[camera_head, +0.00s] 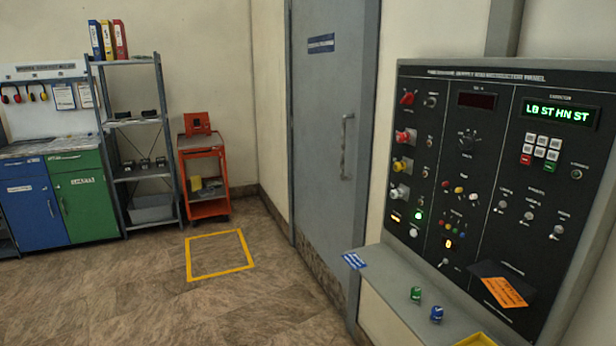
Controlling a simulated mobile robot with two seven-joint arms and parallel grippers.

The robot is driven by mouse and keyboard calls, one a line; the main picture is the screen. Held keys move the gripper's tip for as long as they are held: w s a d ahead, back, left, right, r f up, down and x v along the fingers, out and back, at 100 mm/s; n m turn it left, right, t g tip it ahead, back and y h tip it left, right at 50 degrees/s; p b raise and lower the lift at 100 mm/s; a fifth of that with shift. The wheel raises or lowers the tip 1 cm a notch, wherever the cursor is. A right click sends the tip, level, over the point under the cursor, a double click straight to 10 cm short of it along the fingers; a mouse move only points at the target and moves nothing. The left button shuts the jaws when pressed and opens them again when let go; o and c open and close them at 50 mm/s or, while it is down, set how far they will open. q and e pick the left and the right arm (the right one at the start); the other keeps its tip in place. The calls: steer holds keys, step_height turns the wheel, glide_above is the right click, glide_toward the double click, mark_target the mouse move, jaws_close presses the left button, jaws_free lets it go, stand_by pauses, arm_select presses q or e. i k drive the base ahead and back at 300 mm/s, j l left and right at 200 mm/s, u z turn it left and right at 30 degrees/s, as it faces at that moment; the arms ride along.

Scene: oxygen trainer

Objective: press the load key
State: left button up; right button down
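The dark instruction panel (466,165) stands at the right, tilted back, in a grey console. At its upper right is a lit green display (557,112) reading roughly "L0 ST HN ST". Below the display is a small keypad (540,148) of white keys, with a red key (526,160) at its lower left. The key labels are too small to read, so I cannot tell which key is the load key. Neither of my grippers is in view, and nothing covers the keypad.
Several knobs, lamps and switches fill the panel's left and middle. An orange tag (504,292) lies low on the panel. Green (416,294) and blue (437,314) small items stand on the ledge. A closed door (330,130), red cart (204,170) and shelf (140,150) stand behind. The floor is clear.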

mark_target(549, 167)
steer(key=z, duration=1.25)
